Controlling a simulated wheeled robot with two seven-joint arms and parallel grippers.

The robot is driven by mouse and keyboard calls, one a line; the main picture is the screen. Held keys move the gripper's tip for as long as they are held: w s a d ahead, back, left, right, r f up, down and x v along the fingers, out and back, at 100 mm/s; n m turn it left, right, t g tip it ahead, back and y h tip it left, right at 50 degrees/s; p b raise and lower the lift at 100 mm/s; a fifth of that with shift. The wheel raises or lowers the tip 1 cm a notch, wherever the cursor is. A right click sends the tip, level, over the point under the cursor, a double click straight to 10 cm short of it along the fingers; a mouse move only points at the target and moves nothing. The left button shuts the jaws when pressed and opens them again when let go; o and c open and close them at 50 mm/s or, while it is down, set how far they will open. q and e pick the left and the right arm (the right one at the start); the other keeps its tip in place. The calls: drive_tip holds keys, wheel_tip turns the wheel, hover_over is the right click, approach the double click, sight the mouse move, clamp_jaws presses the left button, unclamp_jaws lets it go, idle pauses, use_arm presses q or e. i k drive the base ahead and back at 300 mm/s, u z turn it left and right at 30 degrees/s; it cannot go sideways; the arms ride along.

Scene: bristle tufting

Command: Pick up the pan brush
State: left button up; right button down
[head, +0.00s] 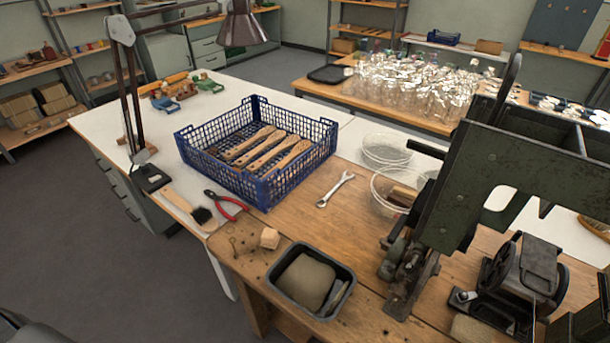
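A brush with a pale wooden handle and a black bristle tuft (190,208) lies on the white tabletop near its front left edge, just right of the lamp base; it looks like the pan brush. Its bristles point toward the red pliers. Several wooden brush handles or brushes (270,148) lie side by side in a blue mesh crate (245,185); whether they carry bristles is hidden. Neither of my grippers shows in the head view.
Red-handled pliers (228,206) lie close right of the brush. A black desk lamp base (151,178) stands close left. A wrench (335,190), a wooden block (269,238), a dark tray (341,272) and a large green machine (515,165) occupy the wooden bench.

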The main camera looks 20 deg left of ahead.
sight(269, 238)
drive_tip(key=u, duration=1.15)
